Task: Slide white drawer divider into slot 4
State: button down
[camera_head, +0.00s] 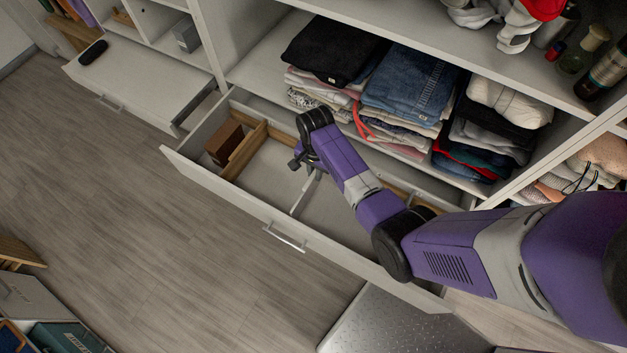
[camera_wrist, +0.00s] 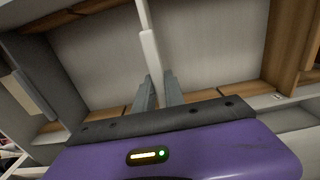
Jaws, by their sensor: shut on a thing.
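The white divider (camera_head: 305,194) is a thin upright strip inside the open white drawer (camera_head: 225,187), running from my gripper toward the drawer front. My gripper (camera_head: 308,163) reaches down into the drawer and is shut on the divider's end near the back. In the wrist view the divider (camera_wrist: 148,48) runs away from between my two grey fingers (camera_wrist: 159,88). Wooden dividers (camera_head: 246,150) stand in the drawer's left part, and wood also shows on both sides in the wrist view. The slots are too small to tell apart, and my arm hides part of the drawer's right side.
A brown block (camera_head: 224,143) sits in the drawer's left compartment. Folded clothes (camera_head: 408,85) are stacked on the shelf just above and behind the drawer. A metallic grey surface (camera_head: 400,325) lies in front at lower right.

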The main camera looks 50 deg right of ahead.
jog(key=shift+r, duration=0.25)
